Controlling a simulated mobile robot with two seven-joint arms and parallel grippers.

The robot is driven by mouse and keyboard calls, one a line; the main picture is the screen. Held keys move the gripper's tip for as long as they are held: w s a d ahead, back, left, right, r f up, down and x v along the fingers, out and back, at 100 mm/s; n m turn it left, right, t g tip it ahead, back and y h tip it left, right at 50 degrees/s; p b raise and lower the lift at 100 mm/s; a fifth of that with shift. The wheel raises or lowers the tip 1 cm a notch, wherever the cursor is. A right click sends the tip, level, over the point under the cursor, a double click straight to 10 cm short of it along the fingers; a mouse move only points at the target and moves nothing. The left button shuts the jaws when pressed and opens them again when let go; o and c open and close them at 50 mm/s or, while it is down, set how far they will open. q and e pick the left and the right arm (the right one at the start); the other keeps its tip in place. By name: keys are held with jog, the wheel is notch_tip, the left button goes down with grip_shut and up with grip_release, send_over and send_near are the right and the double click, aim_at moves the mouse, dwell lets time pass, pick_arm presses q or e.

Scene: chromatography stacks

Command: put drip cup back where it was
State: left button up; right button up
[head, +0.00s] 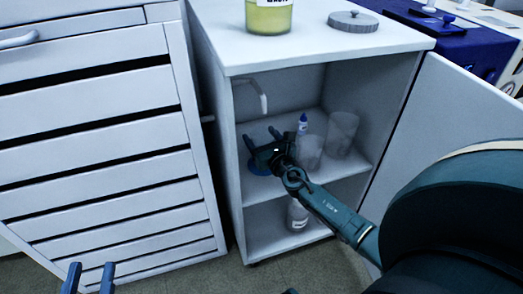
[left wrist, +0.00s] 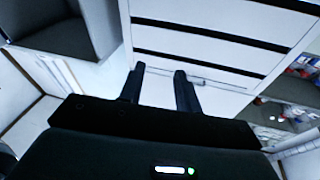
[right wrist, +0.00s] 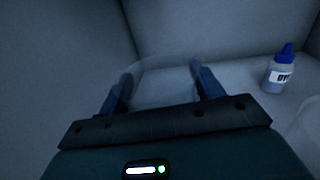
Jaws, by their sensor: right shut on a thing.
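My right gripper (head: 262,138) reaches into the open cabinet at its upper shelf. In the right wrist view its fingers (right wrist: 159,80) are apart on either side of a faint, see-through cup (right wrist: 165,88), which I take to be the drip cup. The cup is hard to make out in the head view, where the gripper covers that spot. A bent white spout (head: 263,97) hangs above, near the cabinet's left side. My left gripper (head: 91,268) is open and empty before the slatted drawers; its fingers (left wrist: 158,72) show in the left wrist view.
Two clear beakers (head: 342,132) and a blue-capped dye bottle (head: 302,124), also in the right wrist view (right wrist: 279,74), stand right of the gripper. A bottle (head: 297,214) stands on the lower shelf. The cabinet door (head: 445,125) is open at right. A yellow-green jar (head: 268,17) stands on top.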

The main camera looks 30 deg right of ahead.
jog(key=shift+f+b, duration=0.85)
jog(key=shift+f, duration=0.6)
jog(key=shift+f, duration=0.25)
jog(key=o, duration=1.2)
jog(key=shift+r, duration=0.1)
jog(key=shift+r, duration=0.15)
jog(key=s, duration=0.8)
jog(key=s+a+p, duration=0.1)
jog(key=s, duration=0.3)
jog(key=shift+a, duration=0.1)
